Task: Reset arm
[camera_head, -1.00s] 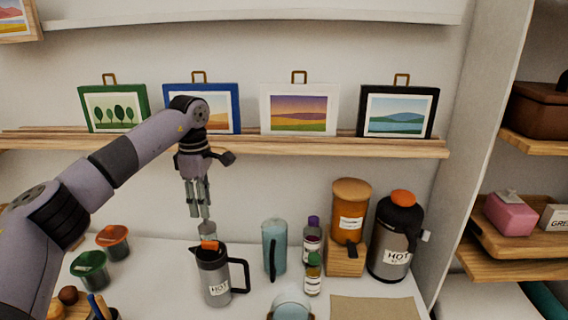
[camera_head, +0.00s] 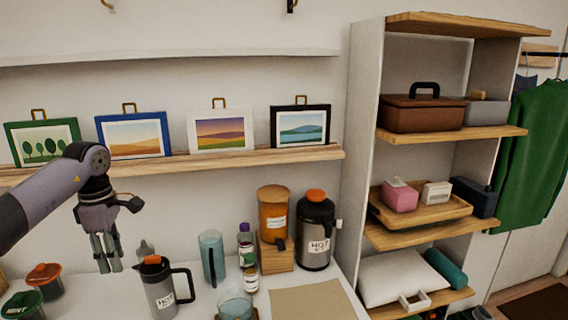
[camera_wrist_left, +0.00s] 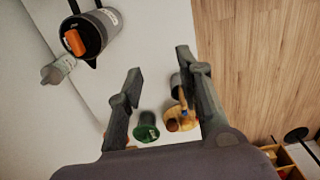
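My left gripper (camera_head: 107,258) hangs fingers down above the white counter, left of the dark jug (camera_head: 160,288) labelled HOT. In the left wrist view its two fingers (camera_wrist_left: 160,100) are spread apart with nothing between the tips. Beyond them that view shows a green-lidded container (camera_wrist_left: 147,128) and a round wooden holder (camera_wrist_left: 181,122). The jug with its orange top also shows at the upper left of the wrist view (camera_wrist_left: 92,38). My right gripper is in neither view.
Four framed pictures stand on the wooden ledge (camera_head: 200,160) behind my left arm. A shelf unit (camera_head: 362,130) rises at the right. A tan mat (camera_head: 312,303) lies bare.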

